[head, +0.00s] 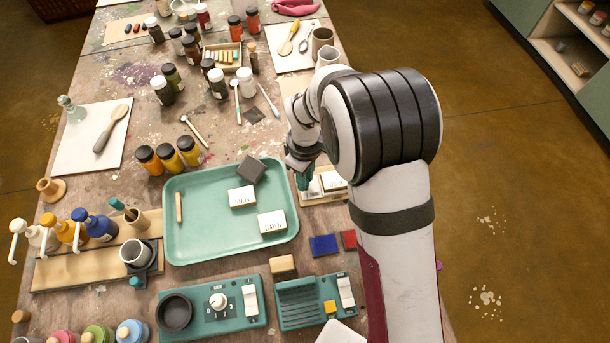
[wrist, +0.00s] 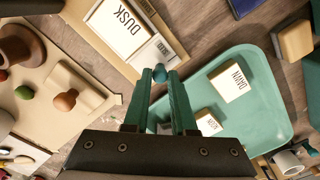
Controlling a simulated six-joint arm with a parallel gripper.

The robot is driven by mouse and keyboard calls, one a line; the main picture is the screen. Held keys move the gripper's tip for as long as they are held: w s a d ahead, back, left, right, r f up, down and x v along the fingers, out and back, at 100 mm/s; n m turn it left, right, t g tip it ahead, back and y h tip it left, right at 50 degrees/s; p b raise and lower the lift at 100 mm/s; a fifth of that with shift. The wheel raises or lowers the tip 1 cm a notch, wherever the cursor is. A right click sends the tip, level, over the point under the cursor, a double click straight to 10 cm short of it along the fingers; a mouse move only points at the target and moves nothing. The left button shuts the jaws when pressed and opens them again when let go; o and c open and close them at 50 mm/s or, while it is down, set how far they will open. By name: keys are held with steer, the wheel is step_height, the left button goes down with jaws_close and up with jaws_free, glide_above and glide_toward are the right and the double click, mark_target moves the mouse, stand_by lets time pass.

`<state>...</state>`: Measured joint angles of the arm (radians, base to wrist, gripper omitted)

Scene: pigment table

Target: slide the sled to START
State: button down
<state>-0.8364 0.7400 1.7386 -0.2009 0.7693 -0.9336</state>
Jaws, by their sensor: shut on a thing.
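My gripper (head: 303,182) reaches down at the right side of the green tray. In the wrist view its teal fingers (wrist: 160,76) are closed around a small blue-teal knob (wrist: 160,73). The knob sits beside a pale plate (wrist: 150,56) on a wooden board (head: 325,200). On that board, next to the plate, lies a white block marked DUSK (wrist: 121,26). I cannot tell whether the plate or the knob's base is the sled. No START mark is readable.
The tray (head: 180,248) holds two white-topped blocks (head: 272,221), a dark block (head: 251,170) and a wooden stick. Blue (head: 324,245) and red (head: 349,239) squares lie nearer. Two teal devices (head: 212,308) stand at the front. Pump bottles (head: 100,225) stand left; jars crowd the back.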

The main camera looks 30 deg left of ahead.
mark_target(329, 180)
steer(key=w+d, duration=0.4)
steer(key=c, duration=0.7)
jaws_free()
steer(key=shift+c, duration=0.2)
step_height(329, 180, up, 16)
steer(key=shift+f, duration=0.1)
